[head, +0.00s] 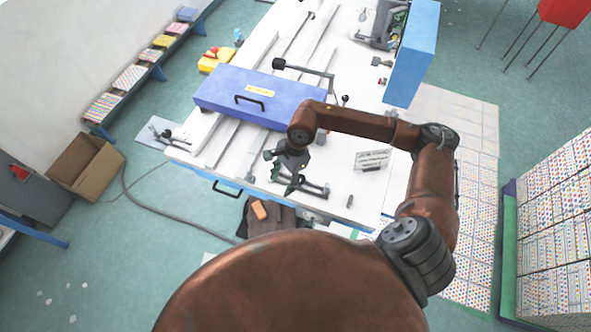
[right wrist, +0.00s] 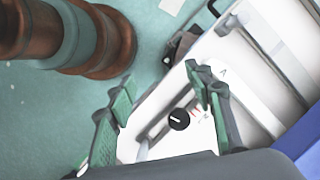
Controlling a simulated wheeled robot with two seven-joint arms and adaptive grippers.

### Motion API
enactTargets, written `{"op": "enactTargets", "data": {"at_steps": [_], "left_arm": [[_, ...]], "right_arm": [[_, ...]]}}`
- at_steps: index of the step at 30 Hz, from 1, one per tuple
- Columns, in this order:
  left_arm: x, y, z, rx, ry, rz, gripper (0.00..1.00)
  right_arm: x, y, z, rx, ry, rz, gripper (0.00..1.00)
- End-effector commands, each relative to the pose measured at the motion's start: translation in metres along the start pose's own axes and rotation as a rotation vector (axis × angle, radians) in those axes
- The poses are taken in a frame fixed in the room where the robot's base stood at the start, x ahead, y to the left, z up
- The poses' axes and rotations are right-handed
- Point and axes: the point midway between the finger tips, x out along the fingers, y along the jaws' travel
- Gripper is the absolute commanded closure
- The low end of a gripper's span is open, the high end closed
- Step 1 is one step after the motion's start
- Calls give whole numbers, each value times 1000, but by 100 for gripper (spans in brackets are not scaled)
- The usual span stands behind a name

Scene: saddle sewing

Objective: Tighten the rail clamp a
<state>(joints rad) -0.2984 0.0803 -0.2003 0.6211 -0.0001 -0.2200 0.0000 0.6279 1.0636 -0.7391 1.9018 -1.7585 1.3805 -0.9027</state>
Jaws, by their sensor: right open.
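A round black knob (right wrist: 179,119) with a white line across its top shows between my fingers in the right wrist view. It sits at a dark grey bar on the white table top; red marks and a letter "A" are printed nearby. I take this to be rail clamp a; in the head view its dark bar (head: 315,188) shows just right of the gripper, partly hidden. My right gripper (head: 284,178) hangs over the table's front part. Its green-padded fingers (right wrist: 160,92) are spread above the knob, apparently not touching it. My left gripper is not in view.
A blue case (head: 225,95) with a black handle lies across the rails behind the gripper. A small sign (head: 371,160) stands to the right, and a small grey cylinder (head: 350,201) stands near the front edge. A blue panel (head: 412,52) rises at the table's far right.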

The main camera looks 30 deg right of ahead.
Motion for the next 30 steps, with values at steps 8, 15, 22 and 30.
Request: {"op": "enactTargets", "data": {"at_steps": [8, 15, 22, 30], "left_arm": [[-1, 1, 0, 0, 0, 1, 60], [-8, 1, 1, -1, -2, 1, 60], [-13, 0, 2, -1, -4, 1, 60], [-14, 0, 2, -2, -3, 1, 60]], "right_arm": [[-20, -6, -81, -52, 283, 55, 52], [12, -4, -89, -55, 284, 59, 52], [42, -2, -98, -54, 282, 57, 52], [51, -2, -101, -52, 282, 55, 52]]}}
